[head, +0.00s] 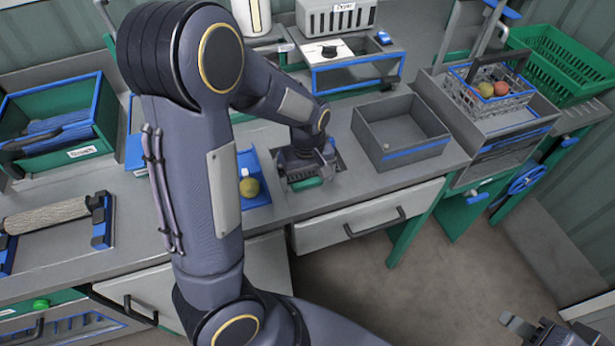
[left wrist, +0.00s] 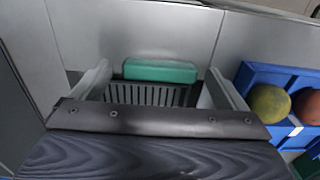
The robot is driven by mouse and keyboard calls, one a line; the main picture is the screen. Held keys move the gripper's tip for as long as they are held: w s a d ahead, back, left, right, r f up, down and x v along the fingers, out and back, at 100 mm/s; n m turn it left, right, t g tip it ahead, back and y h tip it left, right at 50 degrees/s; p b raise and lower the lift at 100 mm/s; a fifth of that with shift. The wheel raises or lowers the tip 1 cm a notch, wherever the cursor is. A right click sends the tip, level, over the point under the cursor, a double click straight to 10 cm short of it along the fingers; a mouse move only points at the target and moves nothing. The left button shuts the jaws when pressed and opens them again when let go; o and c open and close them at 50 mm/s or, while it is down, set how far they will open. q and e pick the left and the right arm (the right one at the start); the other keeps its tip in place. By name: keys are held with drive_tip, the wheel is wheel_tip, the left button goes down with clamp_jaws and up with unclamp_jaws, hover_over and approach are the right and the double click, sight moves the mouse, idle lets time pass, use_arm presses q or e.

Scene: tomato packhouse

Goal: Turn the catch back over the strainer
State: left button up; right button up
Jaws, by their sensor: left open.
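The strainer (left wrist: 145,95) is a dark slotted grate set in the grey worktop, seen in the left wrist view between my fingers. A green block (left wrist: 160,70), which looks like the catch, lies along the grate's far edge in that view. The green block also shows in the head view (head: 307,184), just at my gripper. My left gripper (head: 308,174) is open and low over the strainer, with one finger on each side of it. I cannot tell whether the fingers touch anything. The gripper body hides the near part of the grate. My right gripper (head: 536,328) is at the bottom right, away from the bench.
A blue tray (head: 262,192) with a yellowish fruit stands just left of the strainer. An open grey bin (head: 438,148) stands to the right. A green box (head: 100,125) and a roller (head: 48,214) are at the left. A wire basket (head: 519,101) holds fruit.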

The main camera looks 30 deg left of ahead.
use_arm(q)
drive_tip(key=shift+c, duration=0.4)
drive_tip(key=c, duration=0.9)
drive_tip(key=shift+m, duration=0.4)
drive_tip(key=m, duration=0.4)
drive_tip(key=shift+b, duration=0.35)
drive_tip(key=m, duration=0.9)
drive_tip(key=shift+m+b, duration=0.3)
drive_tip(key=shift+b, duration=0.1)
drive_tip(key=shift+m, duration=1.8)
